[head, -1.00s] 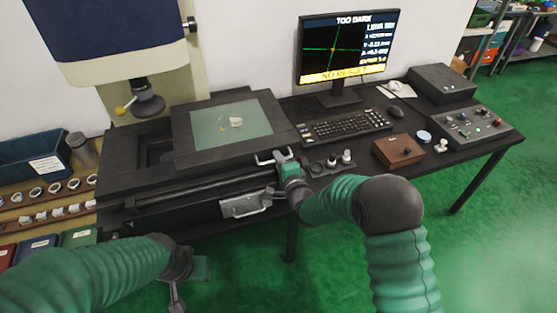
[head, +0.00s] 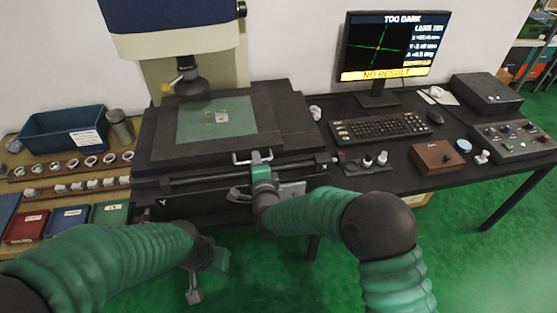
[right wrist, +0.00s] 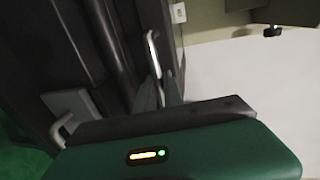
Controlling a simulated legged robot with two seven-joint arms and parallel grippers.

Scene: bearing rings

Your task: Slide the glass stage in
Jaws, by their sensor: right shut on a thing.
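The glass stage is a dark frame around a pale green glass plate (head: 240,107). A small pale part (head: 221,117) lies on the glass. A metal handle (head: 238,159) is on the front edge of the stage. My right gripper (head: 260,160) is shut on this handle, which also shows between the fingers in the right wrist view (right wrist: 152,48). My left gripper (head: 205,270) hangs low in front of the bench; its finger opening is unclear.
The monitor (head: 385,45) reads "TOO DARK" and "NO RESULT". A keyboard (head: 380,127), a brown box (head: 437,157) and a control panel (head: 515,140) stand to the right. Racks of rings (head: 75,165) and a blue bin (head: 60,130) stand to the left.

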